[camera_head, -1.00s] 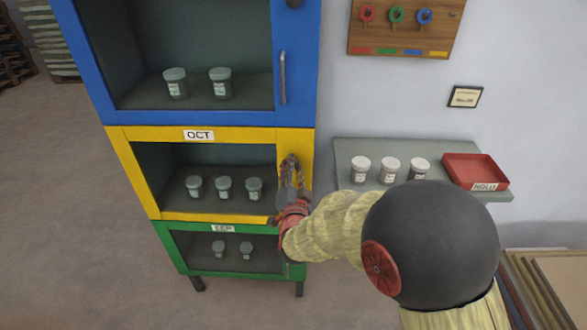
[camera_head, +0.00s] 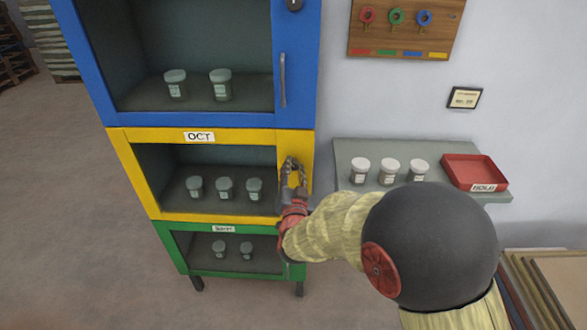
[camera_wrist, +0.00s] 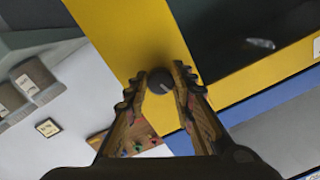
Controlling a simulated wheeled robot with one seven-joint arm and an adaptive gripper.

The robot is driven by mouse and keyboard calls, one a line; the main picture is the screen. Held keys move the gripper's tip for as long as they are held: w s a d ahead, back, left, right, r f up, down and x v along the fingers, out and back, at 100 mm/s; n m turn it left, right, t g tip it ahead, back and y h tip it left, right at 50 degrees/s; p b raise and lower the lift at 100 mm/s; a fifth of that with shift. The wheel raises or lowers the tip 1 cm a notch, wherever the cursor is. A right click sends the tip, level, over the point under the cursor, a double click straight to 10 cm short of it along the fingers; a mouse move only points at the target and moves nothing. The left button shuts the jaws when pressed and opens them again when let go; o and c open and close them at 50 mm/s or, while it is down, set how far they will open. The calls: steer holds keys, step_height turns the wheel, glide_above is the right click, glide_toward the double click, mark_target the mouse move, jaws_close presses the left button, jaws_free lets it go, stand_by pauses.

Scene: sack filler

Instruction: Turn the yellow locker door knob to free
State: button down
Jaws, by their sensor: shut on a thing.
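The yellow locker door (camera_head: 165,212) is the middle one of three stacked locker doors, with a label reading OCT above its window. Its dark round knob (camera_wrist: 161,82) sits on the yellow frame, with a light mark on its face. My gripper (camera_wrist: 160,80) has one finger on each side of the knob and is shut on it. In the head view my gripper (camera_head: 293,165) is at the right side of the yellow door and hides the knob. The door looks closed.
The blue door (camera_head: 283,78) with a bar handle is above and the green door (camera_head: 225,274) below. To the right, a grey shelf (camera_head: 345,150) carries several white-lidded jars and a red HOLD tray (camera_head: 475,170). A wooden key board (camera_head: 405,40) hangs above.

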steer(key=n+p, duration=0.1)
steer(key=n, duration=0.2)
steer(key=shift+r+n, duration=0.1)
steer(key=shift+n, duration=0.3)
steer(key=n+p, duration=0.2)
steer(key=n, duration=0.1)
steer(key=n+p, duration=0.2)
steer(key=n, duration=0.1)
steer(key=shift+n+g+h, duration=0.3)
steer(key=shift+n+h, duration=0.1)
steer(key=shift+n+p, duration=1.1)
steer(key=shift+n, duration=0.3)
steer(key=c, duration=1.5)
jaws_free()
steer(key=shift+c, duration=0.2)
steer(key=shift+o, duration=0.3)
steer(key=shift+s, duration=0.1)
